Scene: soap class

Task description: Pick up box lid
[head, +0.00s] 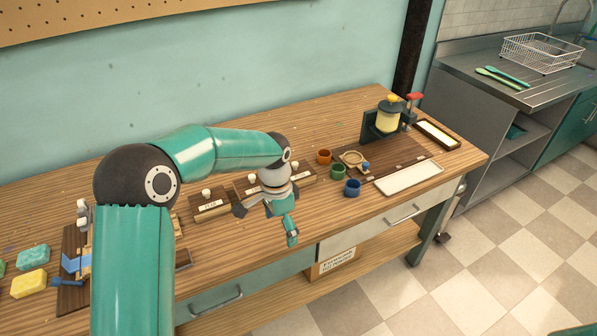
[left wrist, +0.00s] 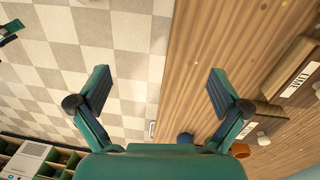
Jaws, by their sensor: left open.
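Several small wooden boxes with white labels and pale round knobs on their lids stand in a row on the bench. The left box (head: 211,205) shows clearly in the head view; a middle box (head: 243,188) is partly hidden by my gripper, and a right box (head: 304,173) sits behind it. Two boxes show at the right of the left wrist view, one with its lid knob (left wrist: 263,138) visible. My left gripper (head: 287,217) is open and empty above the bench's front edge, apart from the boxes; its spread fingers (left wrist: 157,88) show in the wrist view. My right gripper is not in view.
Orange (head: 323,156), green (head: 337,171) and blue (head: 352,187) cups stand right of the boxes. Further right are a white tray (head: 409,177) and a press (head: 387,119). Sponges (head: 30,283) lie at far left. The bench behind the boxes is clear.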

